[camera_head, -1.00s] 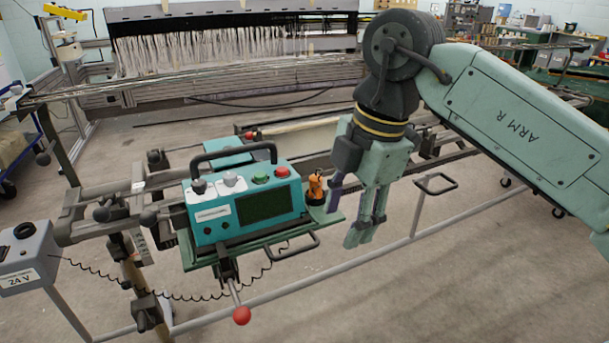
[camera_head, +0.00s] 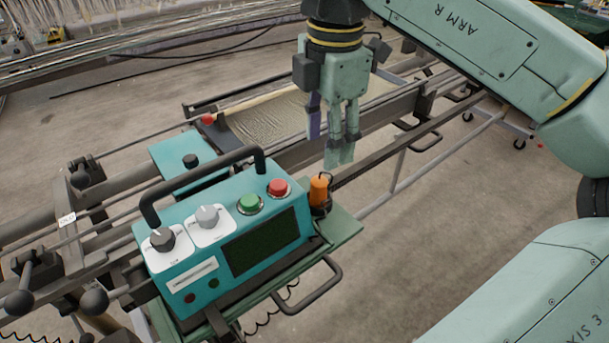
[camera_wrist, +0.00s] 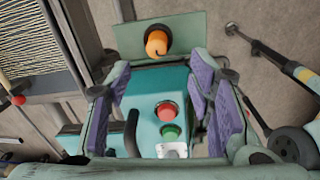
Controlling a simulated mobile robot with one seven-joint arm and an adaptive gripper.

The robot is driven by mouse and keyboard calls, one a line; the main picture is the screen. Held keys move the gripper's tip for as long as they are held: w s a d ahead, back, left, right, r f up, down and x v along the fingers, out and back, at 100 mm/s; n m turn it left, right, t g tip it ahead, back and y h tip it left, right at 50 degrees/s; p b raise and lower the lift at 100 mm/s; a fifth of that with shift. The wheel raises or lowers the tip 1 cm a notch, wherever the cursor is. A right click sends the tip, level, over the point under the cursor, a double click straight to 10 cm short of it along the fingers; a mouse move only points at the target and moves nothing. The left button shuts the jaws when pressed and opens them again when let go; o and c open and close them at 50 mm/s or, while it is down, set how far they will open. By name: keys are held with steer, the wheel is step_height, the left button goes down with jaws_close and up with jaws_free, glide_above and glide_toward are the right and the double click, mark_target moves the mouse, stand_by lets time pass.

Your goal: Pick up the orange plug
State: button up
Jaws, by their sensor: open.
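The orange plug (camera_head: 318,190) stands upright in a dark holder at the right end of the green shelf (camera_head: 343,232), beside the teal control box (camera_head: 215,250). In the wrist view the plug (camera_wrist: 156,42) shows from above, past the fingertips and near the top centre. My gripper (camera_head: 338,160) is above and slightly right of the plug, pointing down, apart from it. In the wrist view its purple-padded fingers (camera_wrist: 165,95) are spread wide with nothing between them; the control box lies below them.
The control box carries a black handle (camera_head: 205,180), a red button (camera_head: 278,187), a green button (camera_head: 250,203) and two knobs. A loop handle (camera_head: 310,285) sticks out from the shelf. Loom rails (camera_head: 400,105) run behind. Bare floor (camera_head: 400,250) lies to the right.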

mark_target(320, 179)
step_height(320, 179, down, 5)
steer(key=shift+r+p, duration=0.15)
steer(key=shift+p, duration=0.25)
steer(key=shift+w+a+f+p, duration=0.2)
steer(key=shift+f+p, duration=0.3)
steer(key=shift+f, duration=1)
steer(key=shift+w+a+f+p, duration=0.15)
steer(key=shift+f+p, duration=0.35)
steer(key=shift+f, duration=0.95)
steer(key=shift+s, duration=0.1)
steer(key=shift+c, duration=0.4)
jaws_close()
